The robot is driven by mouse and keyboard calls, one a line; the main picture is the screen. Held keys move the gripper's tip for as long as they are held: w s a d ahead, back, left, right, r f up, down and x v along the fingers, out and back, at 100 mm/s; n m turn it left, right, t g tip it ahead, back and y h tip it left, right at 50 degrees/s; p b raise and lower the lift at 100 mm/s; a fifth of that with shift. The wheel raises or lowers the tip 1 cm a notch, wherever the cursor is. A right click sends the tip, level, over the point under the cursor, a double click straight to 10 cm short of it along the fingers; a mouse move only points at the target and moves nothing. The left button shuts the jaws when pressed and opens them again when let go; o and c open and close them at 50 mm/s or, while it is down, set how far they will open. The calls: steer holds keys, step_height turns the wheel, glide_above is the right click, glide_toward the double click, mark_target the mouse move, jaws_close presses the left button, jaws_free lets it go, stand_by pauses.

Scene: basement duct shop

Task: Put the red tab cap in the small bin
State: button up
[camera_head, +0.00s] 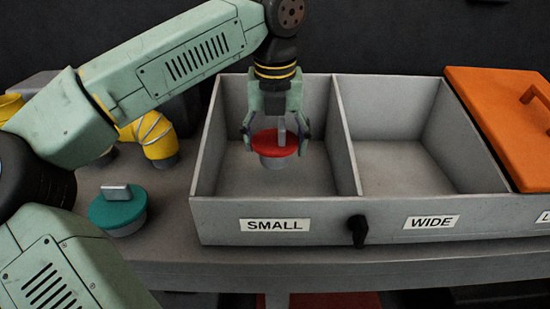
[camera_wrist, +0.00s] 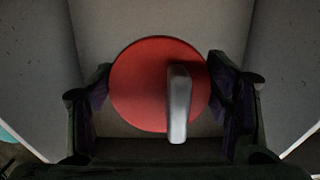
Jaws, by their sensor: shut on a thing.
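The red tab cap (camera_head: 272,145) is a red disc with a grey upright tab on top and a grey base below. My gripper (camera_head: 276,132) is shut on it, one finger on each side of the disc. The cap is held inside the walls of the small bin (camera_head: 274,207), the compartment labelled SMALL. Whether its base touches the bin floor I cannot tell. In the wrist view the cap (camera_wrist: 145,85) lies between the two fingers (camera_wrist: 160,95), with bin walls around it.
The compartment labelled WIDE (camera_head: 400,165) is empty, to the right past a divider (camera_head: 345,140). An orange lid (camera_head: 500,115) covers the compartment at far right. A teal tab cap (camera_head: 117,212) stands on the bench left of the bins. A yellow duct elbow (camera_head: 152,135) is behind it.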

mark_target(275, 159)
steer(key=shift+f+p, duration=0.3)
steer(key=shift+f, duration=2)
steer(key=shift+f, duration=0.25)
steer(key=o, duration=1.2)
steer(key=shift+r, duration=0.1)
steer(key=shift+w+r, duration=0.1)
steer(key=shift+r, duration=0.15)
steer(key=r, duration=0.4)
steer(key=s+r, duration=0.1)
steer(key=r, duration=0.2)
steer(key=s+r+b, duration=0.1)
steer(key=r, duration=0.3)
steer(key=shift+r, duration=0.35)
